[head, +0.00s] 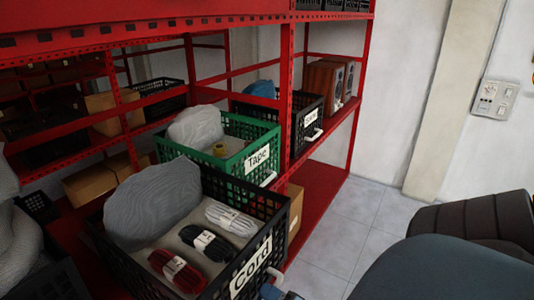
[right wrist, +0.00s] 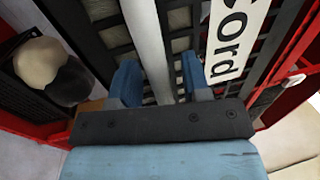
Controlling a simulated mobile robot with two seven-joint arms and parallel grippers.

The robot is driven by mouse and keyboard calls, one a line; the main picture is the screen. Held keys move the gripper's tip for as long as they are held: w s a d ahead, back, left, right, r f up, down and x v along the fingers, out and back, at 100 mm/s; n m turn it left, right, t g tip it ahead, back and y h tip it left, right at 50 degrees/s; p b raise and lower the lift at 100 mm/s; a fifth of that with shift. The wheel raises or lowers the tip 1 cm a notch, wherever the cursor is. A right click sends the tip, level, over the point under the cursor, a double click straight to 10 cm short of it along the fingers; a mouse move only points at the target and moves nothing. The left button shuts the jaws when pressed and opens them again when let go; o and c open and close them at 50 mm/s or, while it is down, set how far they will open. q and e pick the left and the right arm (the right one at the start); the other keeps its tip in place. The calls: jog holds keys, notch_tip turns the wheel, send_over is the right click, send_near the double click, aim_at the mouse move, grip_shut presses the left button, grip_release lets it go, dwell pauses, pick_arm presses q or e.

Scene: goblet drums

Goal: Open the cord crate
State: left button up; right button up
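The cord crate (head: 278,237) is a black lattice crate with a white "Cord" label, at the lower middle of the head view. It holds a grey cloth-like bundle (head: 153,205) and white, black and red cord bundles. My right gripper (head: 270,286) is at the crate's labelled front, mostly cut off by the frame's bottom edge. In the right wrist view, its two blue fingers (right wrist: 159,70) stand apart on either side of a pale bar (right wrist: 147,45) on the crate front, seemingly its handle. Contact with the bar cannot be made out. My left gripper is not in view.
A green "Tape" crate (head: 262,138) stands just behind, and a black crate (head: 308,108) with a label stands farther back on the red shelf (head: 322,190). Tiled floor (head: 350,220) is open to the right. A dark rounded seat-like shape (head: 480,222) is at the lower right.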

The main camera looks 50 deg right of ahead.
jog(key=b+v, duration=0.2)
jog(key=v, duration=1.1)
jog(key=shift+s+b, duration=0.4)
